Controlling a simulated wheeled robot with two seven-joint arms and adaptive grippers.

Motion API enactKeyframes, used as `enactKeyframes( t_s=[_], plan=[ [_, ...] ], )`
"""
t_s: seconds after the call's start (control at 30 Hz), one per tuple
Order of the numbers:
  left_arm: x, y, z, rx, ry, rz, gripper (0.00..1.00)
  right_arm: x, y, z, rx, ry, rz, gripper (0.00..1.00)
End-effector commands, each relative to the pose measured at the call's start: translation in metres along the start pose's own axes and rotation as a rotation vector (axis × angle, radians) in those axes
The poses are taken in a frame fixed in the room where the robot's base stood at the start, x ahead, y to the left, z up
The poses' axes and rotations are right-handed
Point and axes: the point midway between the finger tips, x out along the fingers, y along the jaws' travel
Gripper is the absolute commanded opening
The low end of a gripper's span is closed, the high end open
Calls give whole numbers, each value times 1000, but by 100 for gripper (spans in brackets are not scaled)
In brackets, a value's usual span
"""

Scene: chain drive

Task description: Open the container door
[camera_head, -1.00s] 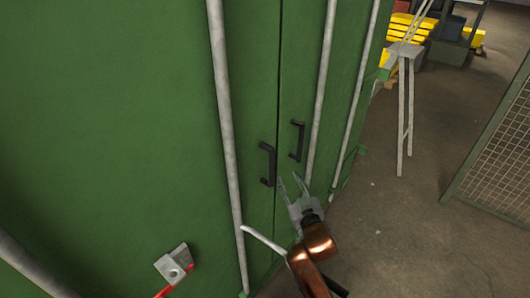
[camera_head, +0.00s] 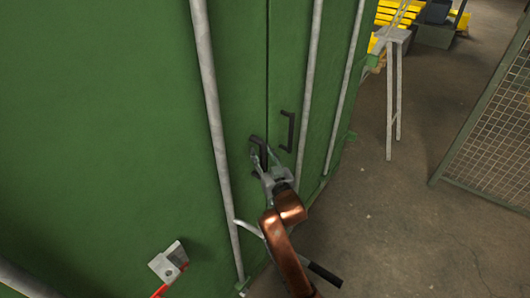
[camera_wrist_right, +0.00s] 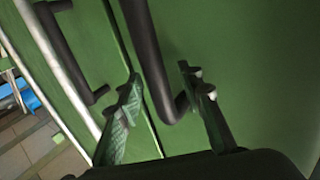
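The green container door (camera_head: 235,60) is shut, with a narrow dark seam between its two leaves. A black handle (camera_head: 257,147) sits left of the seam and a second black handle (camera_head: 288,131) sits right of it. My right gripper (camera_head: 260,158) is at the left handle with its fingers apart. In the right wrist view my right gripper (camera_wrist_right: 160,88) is open, and the left handle (camera_wrist_right: 150,62) passes between its fingers, with gaps showing on both sides. The second handle (camera_wrist_right: 70,50) is outside the fingers there. My left gripper is not in view.
Grey vertical bars (camera_head: 209,110) run along the door. A lever with a black grip (camera_head: 325,275) sticks out behind my right arm. A grey bracket (camera_head: 166,264) with a red part is at lower left.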

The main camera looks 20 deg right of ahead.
Motion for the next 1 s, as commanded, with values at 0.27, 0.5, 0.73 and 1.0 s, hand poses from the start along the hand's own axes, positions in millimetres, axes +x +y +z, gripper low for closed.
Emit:
enactKeyframes(
  t_s=[0.27,0.5,0.73,1.0],
  plan=[
    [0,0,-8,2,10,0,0,0,1,0,0,0,2,30],
    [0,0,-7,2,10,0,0,-1,2,0,-1,0,3,14],
    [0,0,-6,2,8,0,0,-1,2,0,-1,0,3,0],
    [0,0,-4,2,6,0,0,-1,2,0,-1,0,3,0]
  ],
)
